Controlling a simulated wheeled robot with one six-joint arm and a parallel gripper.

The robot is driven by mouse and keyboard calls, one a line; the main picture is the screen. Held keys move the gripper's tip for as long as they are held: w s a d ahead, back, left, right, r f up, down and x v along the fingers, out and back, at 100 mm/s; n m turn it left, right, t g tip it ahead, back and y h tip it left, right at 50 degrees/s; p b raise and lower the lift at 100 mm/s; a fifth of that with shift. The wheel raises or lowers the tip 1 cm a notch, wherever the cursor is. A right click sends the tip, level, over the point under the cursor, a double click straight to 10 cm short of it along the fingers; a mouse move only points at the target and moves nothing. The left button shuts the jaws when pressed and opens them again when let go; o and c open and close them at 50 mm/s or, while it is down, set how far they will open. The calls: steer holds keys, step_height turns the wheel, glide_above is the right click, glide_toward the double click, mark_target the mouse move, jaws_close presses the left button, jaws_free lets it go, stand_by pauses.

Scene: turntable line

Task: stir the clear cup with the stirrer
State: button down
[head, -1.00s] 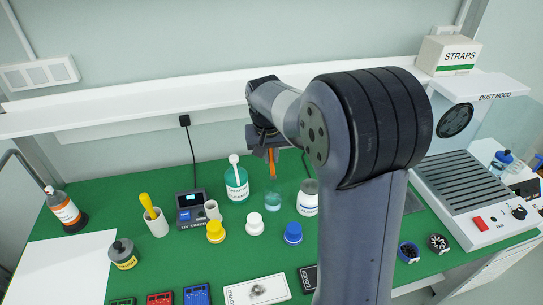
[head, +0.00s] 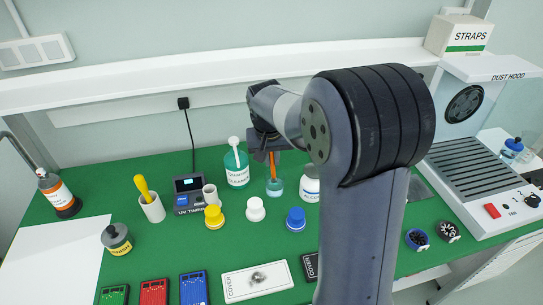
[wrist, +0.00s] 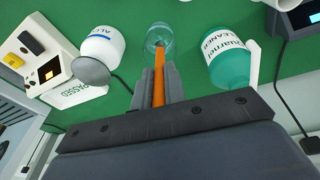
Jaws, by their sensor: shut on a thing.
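The orange stirrer (head: 272,163) points down from my gripper (head: 266,150), which is shut on it. The clear cup (head: 275,188) stands on the green mat below, with bluish liquid low in it. The stirrer's lower end appears to be inside the cup's mouth; how deep it reaches is hard to tell. In the wrist view the stirrer (wrist: 159,75) runs between the fingers of my gripper (wrist: 157,88) and its far end overlaps the clear cup (wrist: 160,35).
A teal cleaner bottle (head: 236,171) stands close left of the cup and a white bottle (head: 310,184) close right. White (head: 256,210), blue (head: 296,219) and yellow (head: 214,216) capped items stand in front. A shelf (head: 150,80) runs behind.

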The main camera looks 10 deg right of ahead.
mark_target(273, 177)
steer(key=shift+w+d+f+b, duration=0.15)
steer(key=shift+f+b, duration=0.3)
steer(key=shift+f, duration=0.4)
steer(key=shift+w+f+b, duration=0.15)
steer(key=shift+f+b, duration=0.3)
steer(key=shift+f, duration=0.35)
steer(key=shift+w+d+f+b, duration=0.15)
steer(key=shift+f+b, duration=0.3)
steer(key=shift+f, duration=0.4)
steer(key=shift+a, duration=0.15)
